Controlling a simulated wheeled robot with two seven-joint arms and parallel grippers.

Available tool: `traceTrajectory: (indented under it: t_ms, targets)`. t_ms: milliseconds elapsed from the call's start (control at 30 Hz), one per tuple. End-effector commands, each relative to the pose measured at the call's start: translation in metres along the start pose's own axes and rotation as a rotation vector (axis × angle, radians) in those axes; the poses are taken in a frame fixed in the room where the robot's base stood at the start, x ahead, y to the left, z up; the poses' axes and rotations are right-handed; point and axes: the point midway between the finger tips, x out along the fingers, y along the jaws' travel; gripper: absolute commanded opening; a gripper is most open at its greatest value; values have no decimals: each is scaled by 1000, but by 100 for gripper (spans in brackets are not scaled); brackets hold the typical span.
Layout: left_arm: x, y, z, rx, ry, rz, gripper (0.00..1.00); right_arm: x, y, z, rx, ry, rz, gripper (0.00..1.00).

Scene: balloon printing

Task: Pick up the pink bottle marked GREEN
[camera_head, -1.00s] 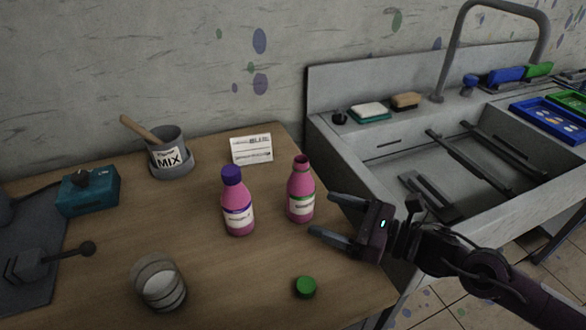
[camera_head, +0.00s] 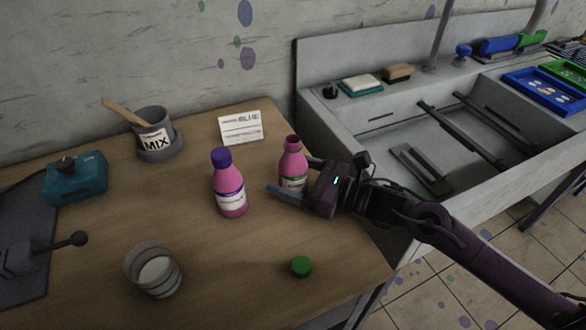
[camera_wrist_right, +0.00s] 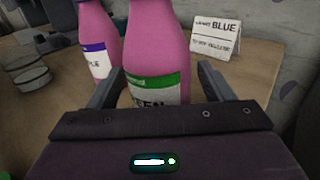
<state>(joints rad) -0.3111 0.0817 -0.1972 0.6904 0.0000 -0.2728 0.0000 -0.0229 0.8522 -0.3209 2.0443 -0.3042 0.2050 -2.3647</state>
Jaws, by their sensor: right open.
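The pink bottle marked GREEN (camera_head: 292,164) stands upright and uncapped on the wooden table, with a green-banded label. In the right wrist view the same bottle (camera_wrist_right: 150,50) stands between the two fingers, and its label's end letters show. My right gripper (camera_head: 289,178) is open, with one finger on the near side of the bottle and the other partly hidden behind it. I cannot tell whether either finger touches it. A second pink bottle (camera_head: 229,185) with a purple cap stands just to the left; it also shows in the right wrist view (camera_wrist_right: 96,40). My left gripper is not in view.
A green cap (camera_head: 301,266) lies near the table's front. A glass (camera_head: 154,271), a grey MIX pot (camera_head: 155,138) with a wooden handle, a teal box (camera_head: 76,178) and a white card (camera_head: 240,128) stand around. A sink (camera_head: 400,130) adjoins the right side.

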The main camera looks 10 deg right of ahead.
Motion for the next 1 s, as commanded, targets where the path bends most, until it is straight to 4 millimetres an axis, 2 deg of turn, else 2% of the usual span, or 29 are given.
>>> traceTrajectory:
  t_ms: [133,367,800,1000]
  targets:
    - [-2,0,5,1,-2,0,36,13,0,1,0,0,0,74]
    - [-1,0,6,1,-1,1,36,14,0,0,-1,1,1,74]
    - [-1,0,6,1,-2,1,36,14,0,1,-2,-1,1,20]
    - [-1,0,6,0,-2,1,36,14,0,1,-2,-1,1,20]
